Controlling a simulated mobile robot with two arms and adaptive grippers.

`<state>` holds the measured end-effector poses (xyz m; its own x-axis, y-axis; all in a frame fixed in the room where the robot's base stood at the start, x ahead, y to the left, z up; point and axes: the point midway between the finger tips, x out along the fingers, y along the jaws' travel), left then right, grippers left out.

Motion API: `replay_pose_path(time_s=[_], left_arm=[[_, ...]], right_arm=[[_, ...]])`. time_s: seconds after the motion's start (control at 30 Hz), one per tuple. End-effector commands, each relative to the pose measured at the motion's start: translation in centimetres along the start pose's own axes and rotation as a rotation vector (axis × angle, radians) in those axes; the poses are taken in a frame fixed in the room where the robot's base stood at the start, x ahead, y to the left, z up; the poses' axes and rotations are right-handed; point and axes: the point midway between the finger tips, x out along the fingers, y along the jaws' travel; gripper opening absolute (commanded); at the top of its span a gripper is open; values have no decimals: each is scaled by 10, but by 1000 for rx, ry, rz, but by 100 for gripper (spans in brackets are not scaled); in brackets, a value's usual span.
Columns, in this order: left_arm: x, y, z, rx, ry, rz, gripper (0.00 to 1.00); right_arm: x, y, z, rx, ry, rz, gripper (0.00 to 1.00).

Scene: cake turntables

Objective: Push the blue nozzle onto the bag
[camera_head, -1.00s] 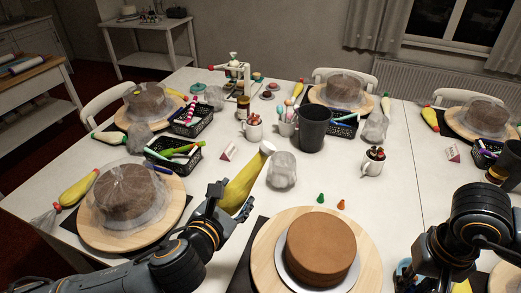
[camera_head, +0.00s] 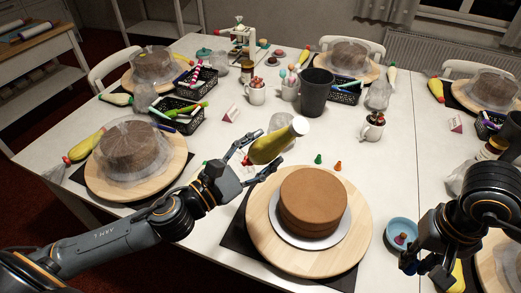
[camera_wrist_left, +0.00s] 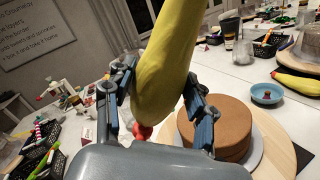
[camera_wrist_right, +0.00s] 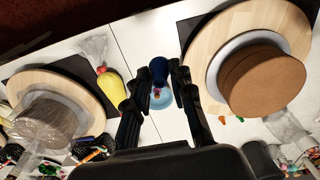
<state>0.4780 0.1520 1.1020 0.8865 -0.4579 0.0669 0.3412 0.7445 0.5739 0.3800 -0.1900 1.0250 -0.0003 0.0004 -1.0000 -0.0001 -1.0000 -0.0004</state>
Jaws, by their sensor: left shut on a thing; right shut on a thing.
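My left gripper (camera_head: 258,158) is shut on a yellow piping bag (camera_head: 268,149) and holds it above the table, behind the brown cake (camera_head: 313,196). The bag is tilted, its white end (camera_head: 299,126) up and to the right. In the left wrist view the bag (camera_wrist_left: 165,65) sits between the fingers, with a red part (camera_wrist_left: 141,132) at its lower end. My right gripper (camera_wrist_right: 160,78) is shut on the blue nozzle (camera_wrist_right: 158,70) in the right wrist view. In the head view the right gripper (camera_head: 426,268) is at the lower right, with the nozzle hidden. Bag and nozzle are well apart.
A light-blue bowl (camera_head: 401,230) with a small dark red piece stands beside the right gripper. Green (camera_head: 318,159) and orange (camera_head: 338,166) nozzles stand behind the cake. A dark cup (camera_head: 317,92), mugs and black baskets (camera_head: 185,118) fill the middle and left.

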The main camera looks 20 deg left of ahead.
Motion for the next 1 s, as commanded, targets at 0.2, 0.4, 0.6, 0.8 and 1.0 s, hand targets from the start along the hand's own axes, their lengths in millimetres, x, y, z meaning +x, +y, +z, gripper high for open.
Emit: replay_pose_path(time_s=[0.2,0.4,0.6,0.8,1.0], left_arm=[[0,0,1,0,-2,1,40],[0,0,1,0,-2,2,40],[0,1,1,0,-1,2,40],[0,1,1,0,-1,2,40],[0,1,1,0,-1,2,40]], right_arm=[[-2,-2,-1,16,-4,-4,0],[-17,-13,-4,156,-42,-28,0],[-41,-31,-7,393,-108,-69,0],[-66,-48,-11,631,-173,-108,0],[-89,-66,-15,864,-237,-147,0]])
